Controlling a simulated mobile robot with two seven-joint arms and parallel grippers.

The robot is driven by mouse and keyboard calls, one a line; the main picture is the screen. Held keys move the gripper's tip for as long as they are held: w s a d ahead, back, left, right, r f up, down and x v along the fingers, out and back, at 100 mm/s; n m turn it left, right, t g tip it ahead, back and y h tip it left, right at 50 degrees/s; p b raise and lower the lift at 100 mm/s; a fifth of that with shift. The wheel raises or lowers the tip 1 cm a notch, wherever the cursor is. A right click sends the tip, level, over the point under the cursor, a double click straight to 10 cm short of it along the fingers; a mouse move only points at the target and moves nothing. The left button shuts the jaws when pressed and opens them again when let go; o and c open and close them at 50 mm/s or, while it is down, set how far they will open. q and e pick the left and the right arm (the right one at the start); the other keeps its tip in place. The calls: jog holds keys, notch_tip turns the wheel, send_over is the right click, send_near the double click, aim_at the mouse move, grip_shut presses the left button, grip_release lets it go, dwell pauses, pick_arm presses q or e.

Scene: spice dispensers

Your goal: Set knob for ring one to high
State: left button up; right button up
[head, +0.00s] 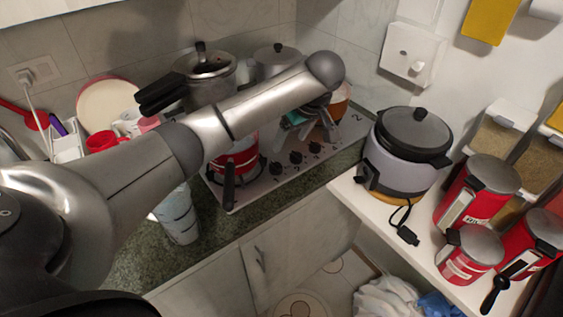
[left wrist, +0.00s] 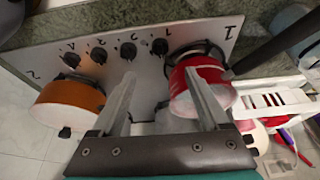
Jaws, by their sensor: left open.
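The cooktop panel (head: 252,190) carries a row of several black knobs. The knob nearest the big "1" mark and the red pot shows in the head view (head: 276,168) and in the left wrist view (left wrist: 160,46). The red pot (left wrist: 205,85) stands on the ring by that mark. My left gripper (left wrist: 160,76) is open and empty above the panel. Its two fingers lie apart on either side of the line to that knob, with no visible contact. The right gripper is not in view.
An orange pot (left wrist: 68,104) sits by the "2" mark. The red pot's dark handle (head: 229,186) juts over the front edge. A pressure cooker (head: 207,75) stands behind my arm. A rice cooker (head: 402,150) and red canisters (head: 478,190) are on the shelf at right.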

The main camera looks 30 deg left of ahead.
aim_at(276, 164)
pick_arm(q)
jog(key=b+x, duration=0.1)
jog(key=x, duration=0.4)
jog(key=b+x, duration=0.1)
jog(key=x, duration=0.8)
jog(key=shift+w+a+f+b, duration=0.2)
jog(key=shift+a+f+b, duration=0.05)
jog(key=shift+a+b, duration=0.2)
grip_shut()
